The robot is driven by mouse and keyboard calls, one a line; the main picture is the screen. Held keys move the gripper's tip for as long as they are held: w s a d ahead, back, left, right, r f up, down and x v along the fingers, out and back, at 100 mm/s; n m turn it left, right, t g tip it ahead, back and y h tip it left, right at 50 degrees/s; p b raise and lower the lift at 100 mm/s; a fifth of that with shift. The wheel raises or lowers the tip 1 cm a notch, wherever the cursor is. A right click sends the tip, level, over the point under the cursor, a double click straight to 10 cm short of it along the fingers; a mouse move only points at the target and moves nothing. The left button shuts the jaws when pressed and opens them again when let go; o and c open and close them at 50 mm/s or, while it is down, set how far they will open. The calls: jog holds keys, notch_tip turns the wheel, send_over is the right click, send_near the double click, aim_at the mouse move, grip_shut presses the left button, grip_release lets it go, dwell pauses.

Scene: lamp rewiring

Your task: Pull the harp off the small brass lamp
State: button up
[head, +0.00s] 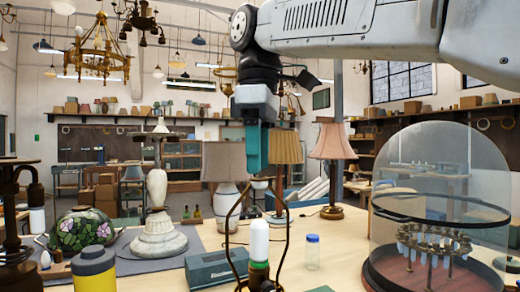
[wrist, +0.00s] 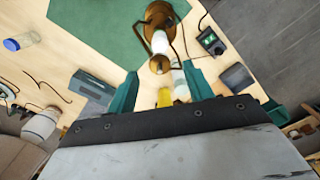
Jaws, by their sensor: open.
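The small brass lamp stands on the bench; in the wrist view its round brass base (wrist: 160,14) shows on a green mat. In the head view its white candle-like sleeve or bulb (head: 259,240) stands upright inside the harp (head: 230,222), a dark bronze wire loop. My gripper (head: 257,172) points down right above the harp's top. In the wrist view my gripper (wrist: 162,72) is open, with teal fingers either side of the brass top piece (wrist: 159,65). Whether a finger touches the harp cannot be told. The lamp's lower part is cut off in the head view.
A glass dome (head: 440,170) stands at right, a blue-capped jar (head: 313,252) and a grey-teal box (head: 217,270) nearby. A marble lamp (head: 158,200) and shaded lamps (head: 332,150) stand behind. A meter (wrist: 212,42) lies beside the mat (wrist: 100,40).

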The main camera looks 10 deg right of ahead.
aim_at(259, 179)
notch_tip(259, 179, down, 7)
jog(key=shift+r, duration=0.1)
dwell(0.3)
jog(key=c, duration=1.1)
jog(key=shift+r, duration=1.05)
